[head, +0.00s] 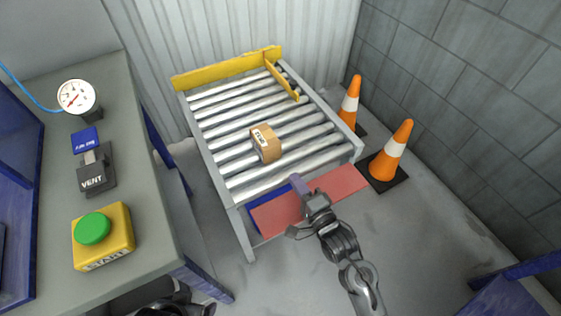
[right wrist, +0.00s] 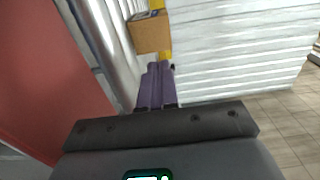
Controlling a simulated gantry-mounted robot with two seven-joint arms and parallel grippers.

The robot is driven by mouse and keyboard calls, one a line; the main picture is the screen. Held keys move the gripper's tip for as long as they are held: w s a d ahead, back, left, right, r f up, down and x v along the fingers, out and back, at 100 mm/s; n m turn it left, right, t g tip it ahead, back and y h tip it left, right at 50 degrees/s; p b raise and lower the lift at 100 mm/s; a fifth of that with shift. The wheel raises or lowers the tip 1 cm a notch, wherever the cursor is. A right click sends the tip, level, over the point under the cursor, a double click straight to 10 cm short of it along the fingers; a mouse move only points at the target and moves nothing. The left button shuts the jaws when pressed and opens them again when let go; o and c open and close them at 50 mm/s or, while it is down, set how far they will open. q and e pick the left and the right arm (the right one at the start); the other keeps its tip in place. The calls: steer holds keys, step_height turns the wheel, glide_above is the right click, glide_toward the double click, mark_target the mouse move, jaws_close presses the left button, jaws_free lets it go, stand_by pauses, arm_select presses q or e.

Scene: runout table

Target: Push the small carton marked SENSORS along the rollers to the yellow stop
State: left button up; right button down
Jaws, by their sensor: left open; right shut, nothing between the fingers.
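The small brown carton (head: 266,146) sits on the rollers near the middle of the runout table; its white label is too small to read surely. In the right wrist view the carton (right wrist: 150,35) is beyond the fingertips. The yellow stop (head: 222,70) spans the far end of the rollers, with several bare rollers between it and the carton. My right gripper (head: 297,181) is shut and empty at the near end, apart from the carton. Its purple fingers (right wrist: 155,84) point toward the carton. My left gripper (head: 182,304) shows only partly at the bottom edge, away from the rollers.
A yellow guide (head: 284,82) runs along the right side near the stop. A red panel (head: 340,184) lies at the near end. Two orange cones (head: 391,155) stand right of the table. At left, a bench (head: 125,110) carries a gauge, a VENT switch and a green START button.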

mark_target(275, 150)
steer(key=b+x, duration=0.3)
steer(key=x, duration=0.4)
steer(key=shift+w+a+b, duration=0.15)
steer(key=shift+w+b, duration=0.15)
steer(key=shift+w+a, duration=0.15)
steer(key=shift+w, duration=0.2)
steer(key=shift+w+a+r+b, duration=0.15)
steer(key=shift+w+a+b, duration=0.15)
steer(key=shift+w+b, duration=0.2)
